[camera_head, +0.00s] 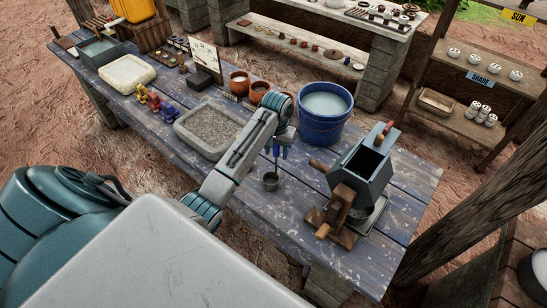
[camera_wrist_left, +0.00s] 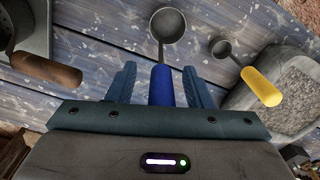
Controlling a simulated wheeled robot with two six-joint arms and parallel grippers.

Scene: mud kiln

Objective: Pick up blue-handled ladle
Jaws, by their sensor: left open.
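The blue-handled ladle (camera_wrist_left: 161,86) shows in the left wrist view with its dark grey bowl (camera_wrist_left: 168,25) pointing away from me. Its blue handle lies between the two fingers of my left gripper (camera_wrist_left: 160,70). The fingers are open, with a gap on each side of the handle. In the head view the ladle's bowl (camera_head: 271,182) shows just below my left gripper (camera_head: 277,152), over the blue-grey table; most of the handle is hidden there. My right gripper is not in view.
A yellow-handled ladle (camera_wrist_left: 262,86) lies to the right in the wrist view, by a gravel-filled stone tray (camera_head: 183,134). A blue bucket (camera_head: 322,130) stands behind my gripper. A hopper device with wooden handles (camera_head: 365,170) stands to the right. Clay pots (camera_head: 239,84) stand farther back.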

